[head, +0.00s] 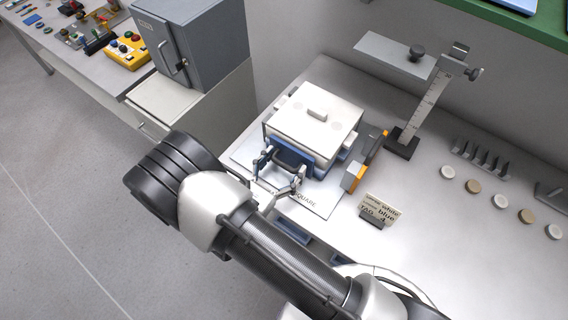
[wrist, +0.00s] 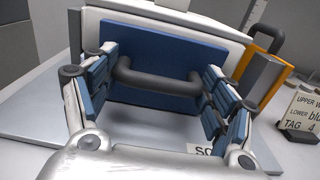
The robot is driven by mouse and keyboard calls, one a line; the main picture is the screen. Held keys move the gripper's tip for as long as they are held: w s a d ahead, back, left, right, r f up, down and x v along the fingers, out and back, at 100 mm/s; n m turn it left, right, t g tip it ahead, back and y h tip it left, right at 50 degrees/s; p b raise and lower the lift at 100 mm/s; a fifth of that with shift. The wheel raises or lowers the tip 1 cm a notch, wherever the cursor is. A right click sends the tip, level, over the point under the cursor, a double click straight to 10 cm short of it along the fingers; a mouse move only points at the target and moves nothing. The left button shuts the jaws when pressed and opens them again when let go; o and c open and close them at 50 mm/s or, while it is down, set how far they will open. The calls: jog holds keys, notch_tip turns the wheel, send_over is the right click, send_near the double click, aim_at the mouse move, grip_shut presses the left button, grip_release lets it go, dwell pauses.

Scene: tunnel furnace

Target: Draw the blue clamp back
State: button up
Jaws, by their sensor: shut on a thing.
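The blue clamp is a blue plate (wrist: 175,48) with a dark bar handle (wrist: 158,80) on its front face. The block sits on a pale base plate (head: 246,153) marked with "SQUARE".
A grey piece with orange edges (head: 356,177) stands close right of the block. A tag card (head: 380,210) stands in front of it. A height gauge (head: 428,100) rises behind right. Several discs (head: 473,186) lie at the right. A grey cabinet (head: 192,40) stands at the back left.

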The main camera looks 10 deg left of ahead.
jog(key=shift+d+f, duration=0.1)
jog(key=c, duration=0.6)
jog(key=shift+v, duration=2.35)
jog(key=shift+c, duration=0.2)
jog(key=shift+f, duration=0.1)
jog(key=o, duration=1.3)
jog(key=shift+s, duration=0.1)
jog(key=shift+c, duration=0.2)
jog(key=shift+s+a+f, duration=0.1)
jog(key=shift+s+a, duration=0.15)
jog(key=shift+s, duration=0.15)
jog(key=v, duration=1)
jog(key=shift+s+a+r, duration=0.2)
jog(key=shift+s, duration=0.15)
